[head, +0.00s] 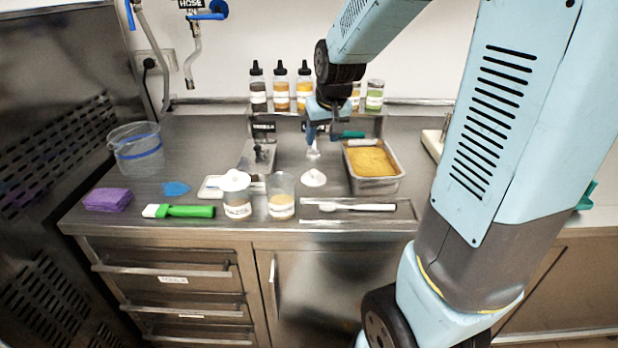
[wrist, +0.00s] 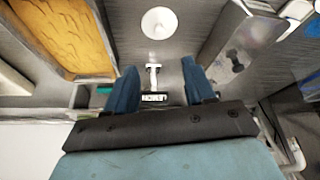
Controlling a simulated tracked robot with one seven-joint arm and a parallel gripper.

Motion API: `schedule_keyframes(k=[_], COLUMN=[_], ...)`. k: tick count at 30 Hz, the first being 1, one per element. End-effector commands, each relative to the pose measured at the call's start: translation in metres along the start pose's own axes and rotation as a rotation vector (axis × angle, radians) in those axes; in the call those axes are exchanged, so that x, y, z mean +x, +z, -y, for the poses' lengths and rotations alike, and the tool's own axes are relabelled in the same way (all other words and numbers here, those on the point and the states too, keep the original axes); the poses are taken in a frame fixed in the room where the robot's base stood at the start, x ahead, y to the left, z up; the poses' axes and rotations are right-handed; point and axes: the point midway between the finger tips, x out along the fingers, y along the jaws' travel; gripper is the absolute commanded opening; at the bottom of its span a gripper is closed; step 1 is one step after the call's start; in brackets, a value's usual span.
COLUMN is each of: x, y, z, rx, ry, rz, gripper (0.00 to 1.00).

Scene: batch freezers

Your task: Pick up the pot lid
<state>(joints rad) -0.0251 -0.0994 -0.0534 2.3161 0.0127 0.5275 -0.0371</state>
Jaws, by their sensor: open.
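A small white round piece that looks like the pot lid (head: 313,178) lies on the steel counter, left of the yellow-filled pan. In the wrist view a white disc (wrist: 161,22), apparently the same piece, shows at the top centre, beyond the fingertips.
A steel pan of yellow food (head: 399,186) stands to the right. A clear cup (head: 281,197), a white-handled tool (head: 350,207) and a green-handled brush (head: 184,211) lie toward the front. A steel plate with a black knob (head: 259,154) is left of my gripper. Bottles (head: 281,88) line the back.

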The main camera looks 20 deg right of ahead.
Motion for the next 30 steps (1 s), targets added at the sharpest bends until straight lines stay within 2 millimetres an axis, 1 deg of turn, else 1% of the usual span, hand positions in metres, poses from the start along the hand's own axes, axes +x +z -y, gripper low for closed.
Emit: schedule_keyframes(k=[1, 8, 18, 21, 24, 30], x=[0.006, 0.026, 0.076, 0.087, 0.095, 0.103], y=[-0.002, -0.006, -0.005, -0.005, -0.005, -0.005], z=[0.000, 0.000, 0.000, 0.000, 0.000, 0.000], rx=[0.000, 0.000, 0.000, 0.000, 0.000, 0.000], ry=[0.000, 0.001, 0.001, 0.001, 0.001, 0.001], rz=[0.004, 0.008, 0.008, 0.007, 0.006, 0.006], gripper=[0.54, 0.54, 0.54, 0.54, 0.54, 0.54])
